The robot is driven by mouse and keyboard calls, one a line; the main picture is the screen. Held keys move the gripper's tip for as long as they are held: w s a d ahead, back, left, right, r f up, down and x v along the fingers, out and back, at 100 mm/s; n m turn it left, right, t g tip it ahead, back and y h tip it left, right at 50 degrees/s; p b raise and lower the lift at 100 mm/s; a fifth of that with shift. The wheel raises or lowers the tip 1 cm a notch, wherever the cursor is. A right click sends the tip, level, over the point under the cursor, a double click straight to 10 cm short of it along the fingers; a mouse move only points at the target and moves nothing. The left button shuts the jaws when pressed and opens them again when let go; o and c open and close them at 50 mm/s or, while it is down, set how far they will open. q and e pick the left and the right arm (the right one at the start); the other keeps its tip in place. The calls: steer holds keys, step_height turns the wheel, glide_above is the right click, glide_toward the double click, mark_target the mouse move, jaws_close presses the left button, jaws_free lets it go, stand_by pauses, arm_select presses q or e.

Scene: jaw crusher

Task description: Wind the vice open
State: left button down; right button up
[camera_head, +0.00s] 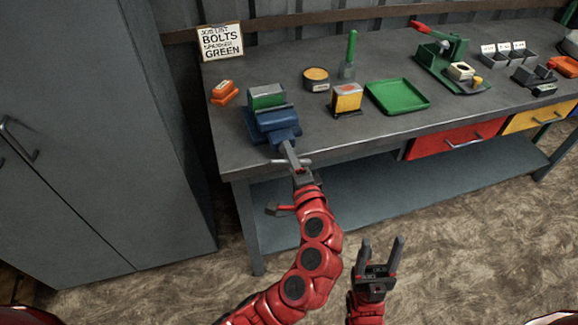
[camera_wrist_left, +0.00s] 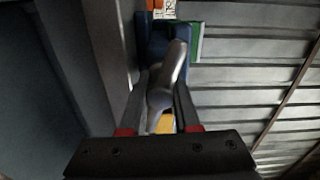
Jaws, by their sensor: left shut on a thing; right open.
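The vice (camera_head: 272,128) is blue and sits at the near left edge of the workbench, with a green block (camera_head: 266,97) at its jaws. Its grey screw and handle (camera_head: 290,158) stick out toward me past the bench edge. My left gripper (camera_head: 298,170) is at the handle and shut on it. In the left wrist view the handle (camera_wrist_left: 167,80) is a grey rod between the two fingers, with the blue vice (camera_wrist_left: 152,42) behind it. My right gripper (camera_head: 382,262) is open and empty, below and in front of the bench.
On the workbench (camera_head: 230,140) are an orange block (camera_head: 223,92), a round tin (camera_head: 316,79), a yellow-faced box (camera_head: 346,99), a green tray (camera_head: 398,96) and a green press with a red lever (camera_head: 450,60). A sign (camera_head: 221,42) stands at the back. A grey cabinet (camera_head: 95,130) stands left.

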arm_select(q)
steer(key=shift+n+b, duration=1)
steer(key=shift+b, duration=0.2)
steer(key=shift+r, duration=0.2)
steer(key=c, duration=0.7)
jaws_free()
